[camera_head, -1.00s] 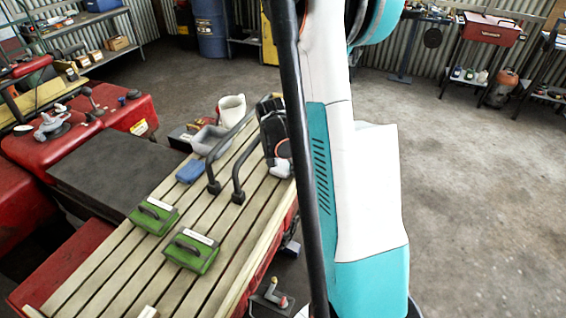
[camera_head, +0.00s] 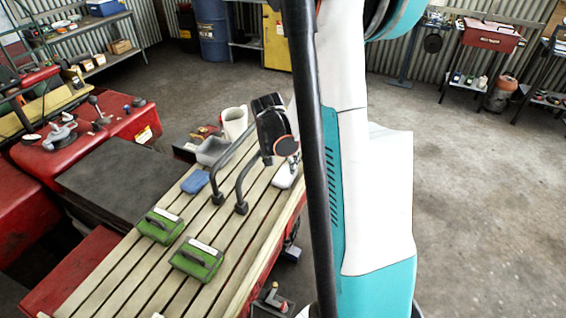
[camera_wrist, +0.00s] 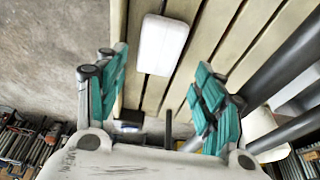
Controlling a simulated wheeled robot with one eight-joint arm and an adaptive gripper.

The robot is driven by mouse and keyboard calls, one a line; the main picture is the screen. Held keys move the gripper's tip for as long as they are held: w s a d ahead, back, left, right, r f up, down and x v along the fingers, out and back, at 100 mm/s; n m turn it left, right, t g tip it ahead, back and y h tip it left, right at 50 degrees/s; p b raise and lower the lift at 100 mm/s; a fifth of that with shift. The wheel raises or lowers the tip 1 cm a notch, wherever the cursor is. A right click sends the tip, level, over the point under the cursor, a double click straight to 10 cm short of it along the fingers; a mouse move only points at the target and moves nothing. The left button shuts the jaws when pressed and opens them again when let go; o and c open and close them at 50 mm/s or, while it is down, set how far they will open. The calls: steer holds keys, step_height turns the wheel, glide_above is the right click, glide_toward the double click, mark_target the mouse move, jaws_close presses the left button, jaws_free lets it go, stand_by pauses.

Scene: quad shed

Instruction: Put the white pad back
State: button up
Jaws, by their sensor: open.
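The white pad (camera_wrist: 163,45) is a small rounded block lying on the wooden slats (camera_wrist: 205,40) in the wrist view. In the head view the white pad (camera_head: 286,177) shows on the slatted bench, partly behind dark parts. My gripper (camera_wrist: 163,78) is open, its teal fingers spread left and right. The pad lies beyond the fingertips, roughly between their lines, and looks apart from them. Nothing is held. The fingers are not clear in the head view.
Two green blocks with handles (camera_head: 160,225) (camera_head: 197,260) and a blue pad (camera_head: 195,181) lie on the slats. Two bent black bars (camera_head: 241,190) rise nearby. Open floor (camera_head: 475,200) lies right.

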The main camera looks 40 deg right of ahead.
steer(key=shift+p+v, duration=0.9)
steer(key=shift+v, duration=1.15)
